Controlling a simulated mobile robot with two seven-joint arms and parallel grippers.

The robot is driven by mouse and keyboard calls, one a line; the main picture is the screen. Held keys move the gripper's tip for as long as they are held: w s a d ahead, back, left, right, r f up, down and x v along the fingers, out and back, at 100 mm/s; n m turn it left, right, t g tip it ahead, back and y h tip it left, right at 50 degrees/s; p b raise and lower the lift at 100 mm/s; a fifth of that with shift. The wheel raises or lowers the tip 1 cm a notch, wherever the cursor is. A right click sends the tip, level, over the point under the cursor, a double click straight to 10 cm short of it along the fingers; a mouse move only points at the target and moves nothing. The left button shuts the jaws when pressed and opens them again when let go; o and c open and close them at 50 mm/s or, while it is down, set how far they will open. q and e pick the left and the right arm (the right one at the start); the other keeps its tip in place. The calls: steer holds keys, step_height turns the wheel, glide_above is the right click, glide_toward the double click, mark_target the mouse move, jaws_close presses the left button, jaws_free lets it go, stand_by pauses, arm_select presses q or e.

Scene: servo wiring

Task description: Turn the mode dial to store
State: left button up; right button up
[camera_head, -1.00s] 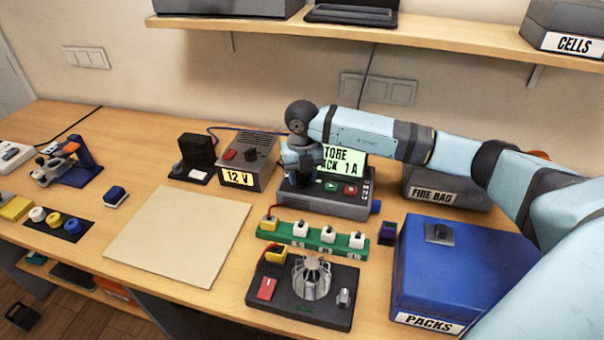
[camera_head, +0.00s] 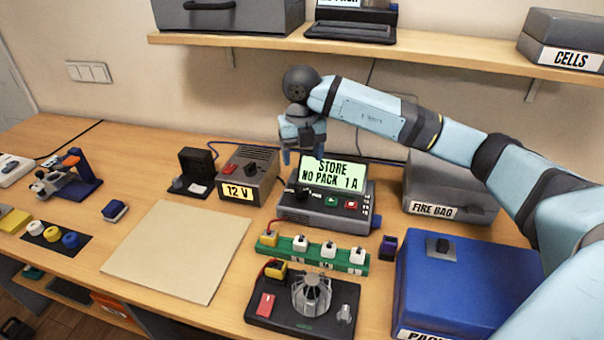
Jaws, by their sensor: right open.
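The charger (camera_head: 325,212) stands at the back middle of the table. Its green screen (camera_head: 333,173) reads "STORE", "NO PACK 1 A". A black dial (camera_head: 303,192) sits on the left of its front panel, beside a green and a red button. My right gripper (camera_head: 303,158) is open and empty, pointing down above and behind the dial, apart from it. The pointer of the dial is too small to read. My left gripper is not in view.
A 12 V supply (camera_head: 249,175) stands left of the charger, and a grey fire bag box (camera_head: 445,190) right of it. A green strip with plugs (camera_head: 312,253) lies in front. A blue packs box (camera_head: 465,278) is at front right. A beige mat (camera_head: 178,250) is clear.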

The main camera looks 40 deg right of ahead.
steer(key=shift+r, duration=1.6)
steer(key=shift+f, duration=0.1)
